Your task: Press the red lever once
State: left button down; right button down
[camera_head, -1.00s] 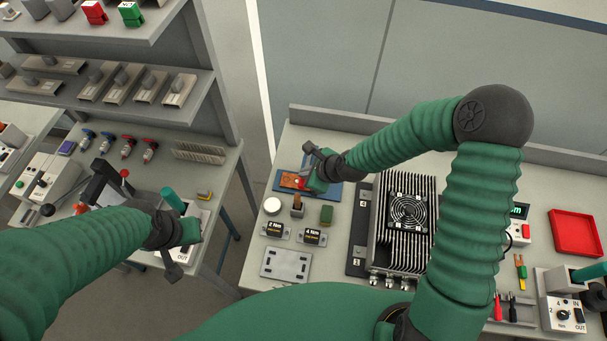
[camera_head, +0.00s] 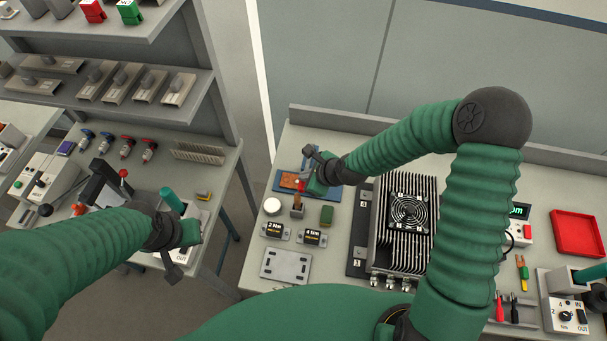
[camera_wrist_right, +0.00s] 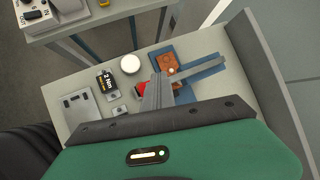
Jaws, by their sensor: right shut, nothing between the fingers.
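The red lever (camera_head: 300,186) sits by an orange-brown block (camera_head: 288,180) on a blue plate (camera_head: 281,188) at the bench's back left. In the right wrist view the red part (camera_wrist_right: 142,88) shows just left of the fingers, beside the brown block (camera_wrist_right: 167,61). My right gripper (camera_head: 305,186) is shut and empty, with its fingertips over the plate close to the lever. The fingers (camera_wrist_right: 158,82) partly hide the lever, so I cannot tell whether they touch it. My left gripper (camera_head: 188,238) hangs over the left table; its fingers are not clear.
A finned heatsink with a fan (camera_head: 408,210) is to the right. A red tray (camera_head: 577,233) lies farther right.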

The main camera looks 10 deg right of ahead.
jog(key=shift+s+f, duration=0.15)
jog(key=shift+f, duration=0.35)
dwell(0.5)
jog(key=shift+w+d+r+p, duration=0.1)
jog(key=shift+w+r+p, duration=0.1)
jog(key=shift+r+p, duration=0.55)
jog(key=shift+w+d+r+p, duration=0.1)
jog(key=shift+w+r+p, duration=0.1)
jog(key=shift+r+p, duration=0.5)
jog(key=shift+w+r+p, duration=0.2)
jog(key=shift+r+p, duration=0.25)
jog(key=shift+r, duration=0.5)
jog(key=r+p, duration=0.1)
jog(key=w+r+p, duration=0.1)
jog(key=r, duration=0.1)
jog(key=r+p, duration=0.1)
jog(key=p, duration=0.1)
jog(key=shift+w+d+r, duration=0.15)
jog(key=shift+d+r, duration=0.1)
jog(key=shift+r, duration=0.15)
